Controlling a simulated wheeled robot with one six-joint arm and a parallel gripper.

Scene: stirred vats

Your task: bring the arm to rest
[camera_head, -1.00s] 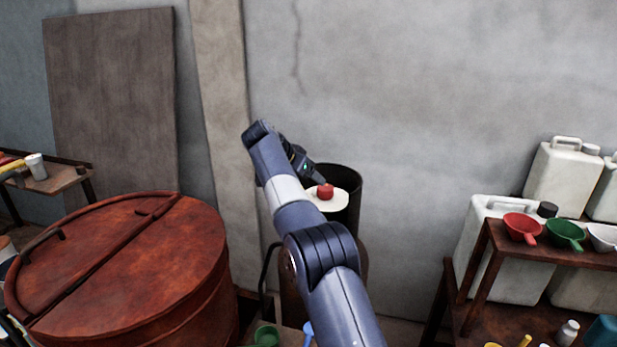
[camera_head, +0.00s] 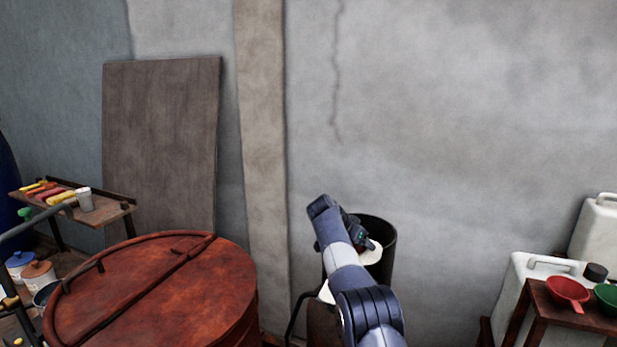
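My arm rises from the bottom edge and bends at its top. My gripper (camera_head: 366,243) is at its end, pointing right and down in front of a dark open bin (camera_head: 382,228). The fingers are too small and too covered to tell open from shut. A pale, round-edged piece (camera_head: 374,254) shows just beside the gripper, and another pale patch shows left of the arm. I cannot tell whether the gripper touches either.
A large rust-red lidded vat (camera_head: 150,295) stands at lower left. A side table (camera_head: 105,212) with colored items is behind it. A brown board (camera_head: 160,140) leans on the wall. At right are white canisters (camera_head: 540,262) and a stand (camera_head: 590,318) with red and green scoops.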

